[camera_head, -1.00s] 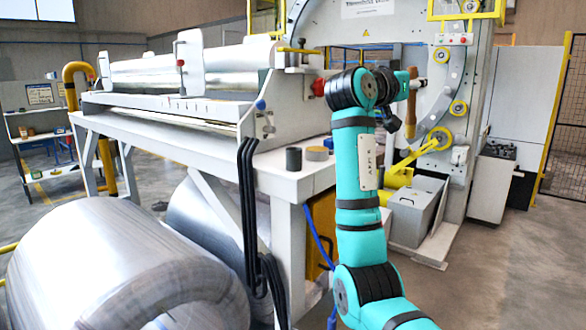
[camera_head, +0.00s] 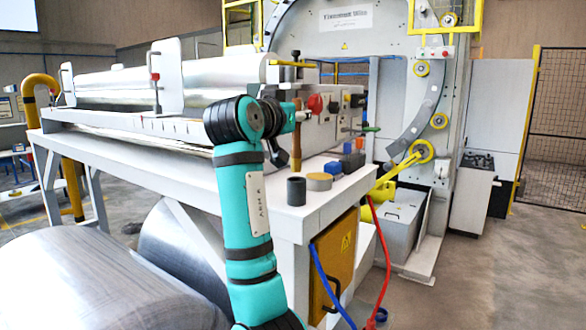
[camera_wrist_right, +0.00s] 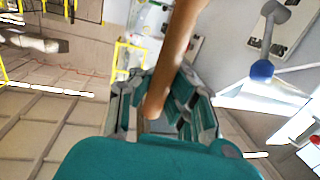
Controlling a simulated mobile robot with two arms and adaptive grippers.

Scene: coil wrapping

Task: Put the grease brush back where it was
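The grease brush (camera_head: 296,143) shows as an upright brown wooden stick above the machine's white table top (camera_head: 283,212), behind the grey cylinder. My right gripper (camera_head: 297,116) is around its upper part in the head view. In the right wrist view the brown handle (camera_wrist_right: 178,55) runs down between the fingers of the right gripper (camera_wrist_right: 163,103), which look shut on it. I cannot make out the bristles, or whether the brush's lower end touches anything. My left gripper is in neither view.
On the table top stand a dark grey cylinder (camera_head: 297,191), a tan roll (camera_head: 319,181) and blue blocks (camera_head: 352,161). A control panel with a red knob (camera_head: 315,103) is close behind the brush. Large metal coils (camera_head: 100,282) lie at lower left.

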